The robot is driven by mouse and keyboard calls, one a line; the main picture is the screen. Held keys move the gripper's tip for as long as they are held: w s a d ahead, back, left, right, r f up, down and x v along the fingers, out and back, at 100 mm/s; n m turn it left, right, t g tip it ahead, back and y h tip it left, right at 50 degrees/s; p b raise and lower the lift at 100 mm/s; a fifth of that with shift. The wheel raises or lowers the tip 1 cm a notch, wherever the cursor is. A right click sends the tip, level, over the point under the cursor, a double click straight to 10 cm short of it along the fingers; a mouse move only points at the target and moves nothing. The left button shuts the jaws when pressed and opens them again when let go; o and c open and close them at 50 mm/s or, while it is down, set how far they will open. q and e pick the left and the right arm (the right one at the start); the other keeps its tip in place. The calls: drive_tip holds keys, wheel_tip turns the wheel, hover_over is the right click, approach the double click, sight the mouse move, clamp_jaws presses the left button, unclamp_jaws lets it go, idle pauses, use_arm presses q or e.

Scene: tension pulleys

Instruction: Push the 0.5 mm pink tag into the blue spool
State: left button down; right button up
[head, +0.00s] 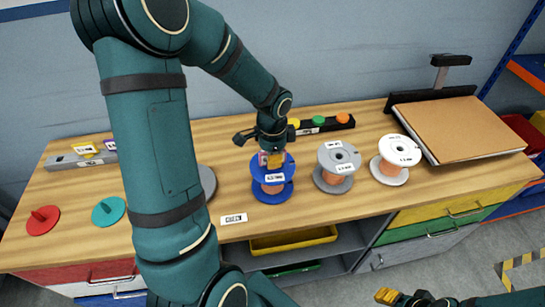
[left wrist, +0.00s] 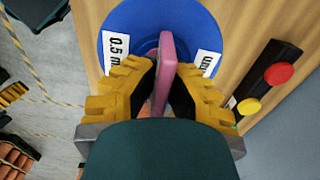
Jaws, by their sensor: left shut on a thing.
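The blue spool (head: 270,195) stands upright on the wooden bench, with copper-coloured wire between its flanges. Its top flange (left wrist: 115,28) fills the upper part of the left wrist view and bears white labels, one reading "0.5 m". My left gripper (head: 274,160) points down right over the spool. Its yellow fingers are shut on the pink tag (left wrist: 166,55), which stands upright between them over the spool's middle. Whether the tag's lower end is inside the spool's hole is hidden. My right gripper (head: 386,296) shows only at the bottom edge of the head view, away from the bench.
A grey spool (head: 337,168) and a white spool (head: 394,160) stand to the right. A black strip with coloured knobs (head: 319,125) lies behind. Red (head: 42,220) and teal (head: 108,211) discs lie at left. A white label (head: 234,219) lies in front of the blue spool.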

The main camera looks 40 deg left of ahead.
use_arm(q)
drive_tip(key=c, duration=1)
unclamp_jaws()
wheel_tip(320, 180, up, 12)
drive_tip(key=shift+f, duration=0.1)
